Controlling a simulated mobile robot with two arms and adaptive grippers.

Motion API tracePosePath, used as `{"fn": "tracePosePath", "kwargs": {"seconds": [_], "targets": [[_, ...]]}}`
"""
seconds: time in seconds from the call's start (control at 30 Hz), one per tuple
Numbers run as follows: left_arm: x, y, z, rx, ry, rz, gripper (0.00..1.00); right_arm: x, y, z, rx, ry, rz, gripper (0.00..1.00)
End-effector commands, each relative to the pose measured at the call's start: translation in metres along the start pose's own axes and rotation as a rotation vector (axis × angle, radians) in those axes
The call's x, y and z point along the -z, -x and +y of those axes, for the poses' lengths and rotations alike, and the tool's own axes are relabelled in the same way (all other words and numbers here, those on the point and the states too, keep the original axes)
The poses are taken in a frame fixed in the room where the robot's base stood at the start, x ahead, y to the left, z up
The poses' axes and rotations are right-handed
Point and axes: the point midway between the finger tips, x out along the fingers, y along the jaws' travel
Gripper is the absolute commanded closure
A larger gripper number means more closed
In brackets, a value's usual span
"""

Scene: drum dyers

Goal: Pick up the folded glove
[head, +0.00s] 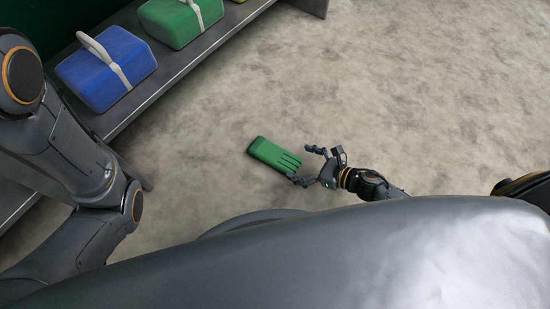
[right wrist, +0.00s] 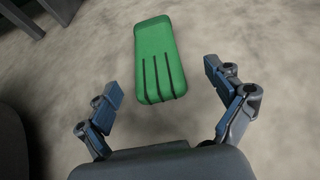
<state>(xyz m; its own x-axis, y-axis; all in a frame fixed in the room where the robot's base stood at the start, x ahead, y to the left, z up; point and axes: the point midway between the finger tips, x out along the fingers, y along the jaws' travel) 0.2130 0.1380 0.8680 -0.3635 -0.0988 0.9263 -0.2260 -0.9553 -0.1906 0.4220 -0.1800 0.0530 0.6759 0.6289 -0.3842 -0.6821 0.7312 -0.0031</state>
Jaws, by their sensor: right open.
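The folded glove (head: 272,153) is green, with dark lines marking its fingers. It lies flat on the grey floor in the head view, left of my right gripper (head: 299,165). In the right wrist view the glove (right wrist: 158,58) lies ahead of the right gripper (right wrist: 162,90), with its finger end toward me. The right gripper is open and empty, its two fingers spread wider than the glove. The finger end of the glove is close to the opening between the fingertips; I cannot tell the height above the floor. My left gripper is not in view; only the left arm shows.
A dark grey shelf (head: 176,77) runs along the upper left. On it stand a blue bag-like block (head: 100,68) and a green one (head: 172,22), each with a pale strap. The floor (head: 400,90) to the right and behind the glove is clear.

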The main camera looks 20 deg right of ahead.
Motion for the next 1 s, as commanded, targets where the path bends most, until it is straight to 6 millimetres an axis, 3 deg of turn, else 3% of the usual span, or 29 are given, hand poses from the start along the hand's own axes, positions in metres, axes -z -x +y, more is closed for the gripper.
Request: {"fn": "tracePosePath", "kwargs": {"seconds": [0.1,0.37,0.6,0.93,1.0], "targets": [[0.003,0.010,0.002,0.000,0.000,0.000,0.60,0.002,-0.021,0.000,-0.001,0.000,-0.002,0.08],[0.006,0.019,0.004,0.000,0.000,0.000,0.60,-0.001,-0.040,0.002,-0.002,0.000,-0.003,0.08],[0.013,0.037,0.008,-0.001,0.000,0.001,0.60,-0.005,-0.075,0.007,-0.001,-0.002,-0.003,0.08],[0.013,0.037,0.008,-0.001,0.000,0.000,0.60,-0.007,-0.082,0.008,0.000,-0.004,-0.001,0.08],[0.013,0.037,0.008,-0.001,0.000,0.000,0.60,-0.007,-0.082,0.008,0.000,-0.004,-0.001,0.20]]}}
